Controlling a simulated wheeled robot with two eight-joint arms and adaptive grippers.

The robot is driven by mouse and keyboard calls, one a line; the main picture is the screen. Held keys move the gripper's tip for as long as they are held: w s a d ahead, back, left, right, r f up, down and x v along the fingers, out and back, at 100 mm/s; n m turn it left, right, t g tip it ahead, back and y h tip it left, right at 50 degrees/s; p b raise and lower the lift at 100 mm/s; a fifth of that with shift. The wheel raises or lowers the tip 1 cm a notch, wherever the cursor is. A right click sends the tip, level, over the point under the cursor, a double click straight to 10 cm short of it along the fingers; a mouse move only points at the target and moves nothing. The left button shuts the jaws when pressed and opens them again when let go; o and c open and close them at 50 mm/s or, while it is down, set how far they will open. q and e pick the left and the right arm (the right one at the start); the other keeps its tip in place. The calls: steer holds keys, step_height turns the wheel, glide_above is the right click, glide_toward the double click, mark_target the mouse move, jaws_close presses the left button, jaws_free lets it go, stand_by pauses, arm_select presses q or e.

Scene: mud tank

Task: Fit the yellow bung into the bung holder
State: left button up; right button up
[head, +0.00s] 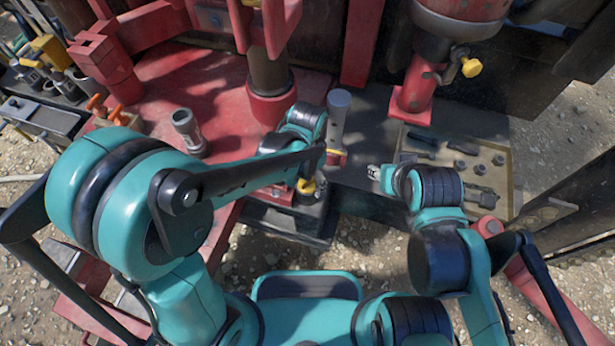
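A small yellow piece (306,186), which looks like the yellow bung, shows at the dark block under my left forearm. I cannot tell whether it sits in the block or is held above it. Another yellow piece (471,67) is on the brass tap at upper right. I cannot pick out the bung holder for certain. My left gripper (318,166) is near the dark block and mostly hidden behind my forearm, so its fingers are unclear. My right gripper (375,173) points left over the dark bench, apart from the yellow piece; its small fingers look open and empty.
A grey cylinder (338,110) stands upright beside my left wrist. A clear-and-metal cylinder (187,130) stands on the red deck (170,85). A tan tray (487,180) of dark fittings lies at right. A red post (418,85) rises behind my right gripper. Gravel surrounds the rig.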

arm_select(q)
step_height(320, 180, up, 12)
stand_by(0.6)
steer(key=shift+s+f, duration=0.1)
stand_by(0.4)
